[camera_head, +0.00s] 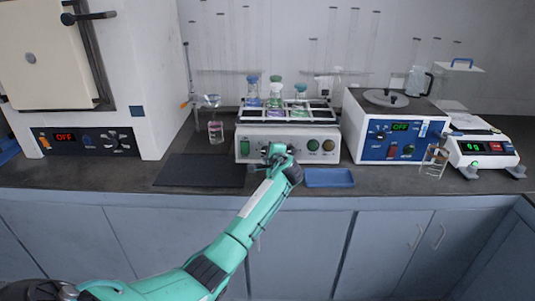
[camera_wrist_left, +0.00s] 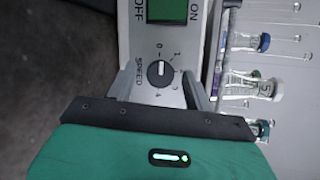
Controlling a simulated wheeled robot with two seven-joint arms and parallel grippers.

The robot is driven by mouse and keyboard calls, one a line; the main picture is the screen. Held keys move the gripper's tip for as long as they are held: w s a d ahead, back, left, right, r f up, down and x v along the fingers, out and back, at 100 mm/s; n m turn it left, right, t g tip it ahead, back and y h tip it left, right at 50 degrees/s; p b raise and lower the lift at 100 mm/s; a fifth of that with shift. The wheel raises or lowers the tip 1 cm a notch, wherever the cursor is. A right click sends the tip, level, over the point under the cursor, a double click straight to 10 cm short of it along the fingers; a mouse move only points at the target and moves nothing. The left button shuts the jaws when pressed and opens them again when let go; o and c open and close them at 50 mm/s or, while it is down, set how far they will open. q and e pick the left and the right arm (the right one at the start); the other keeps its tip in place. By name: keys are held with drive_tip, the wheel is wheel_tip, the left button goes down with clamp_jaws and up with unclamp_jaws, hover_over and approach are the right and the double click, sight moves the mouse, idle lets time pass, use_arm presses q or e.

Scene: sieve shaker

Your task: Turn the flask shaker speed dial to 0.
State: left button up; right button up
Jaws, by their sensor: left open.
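The flask shaker (camera_head: 243,146) is a cream box on the bench in the head view, with capped flasks (camera_head: 275,90) in its top rack. Its speed dial (camera_wrist_left: 160,73) is a round black knob with a white mark, seen in the left wrist view beside the SPEED label. The mark appears to point up in that picture, towards the printed 0. My left gripper (camera_head: 277,152) is at the shaker's front and hides the dial in the head view. In the wrist view its open fingers (camera_wrist_left: 160,88) are on either side of the dial; contact cannot be told. My right gripper is not in view.
A green ON/OFF switch (camera_wrist_left: 166,10) sits near the dial. A dark mat (camera_head: 200,171) and a blue tray (camera_head: 329,178) flank my left gripper on the bench. A blue-fronted device (camera_head: 375,152) stands right of the shaker, and a beaker (camera_head: 216,132) stands left.

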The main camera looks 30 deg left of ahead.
use_arm(q)
drive_tip(key=shift+d, duration=0.1)
drive_tip(key=v, duration=1.3)
drive_tip(key=shift+s+d, duration=0.2)
drive_tip(key=shift+d, duration=0.05)
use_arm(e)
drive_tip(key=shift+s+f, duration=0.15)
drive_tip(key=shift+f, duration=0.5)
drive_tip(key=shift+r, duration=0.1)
